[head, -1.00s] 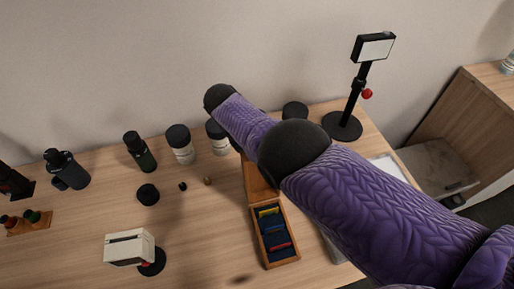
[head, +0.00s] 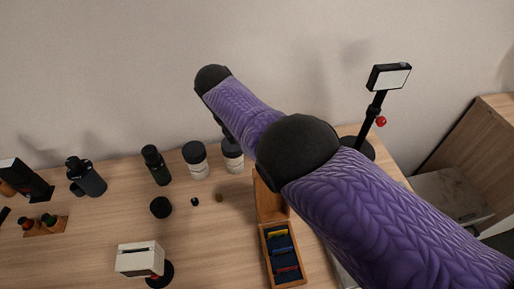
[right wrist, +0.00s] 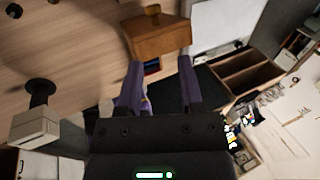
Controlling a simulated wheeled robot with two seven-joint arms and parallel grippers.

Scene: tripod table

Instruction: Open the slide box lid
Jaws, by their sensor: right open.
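The wooden slide box (head: 299,283) is at the lower centre of the head view, with blue, yellow and red contents showing. Its lid (head: 269,204) is raised at the far end, its top partly hidden by my right arm. In the right wrist view the lid (right wrist: 158,40) is an orange-brown panel beyond the fingertips, with a little of the contents just below it. My right gripper (right wrist: 160,68) is open with nothing between its fingers, close to the box; I cannot tell whether it touches it. My arm hides it in the head view. My left gripper is out of view.
Dark-lidded jars (head: 196,160) and a black bottle (head: 155,165) stand left of the lid. A white device on a black stand (head: 140,259) is left of the box. A black stand with a screen (head: 389,78) is at right. Bare tabletop lies left of the box.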

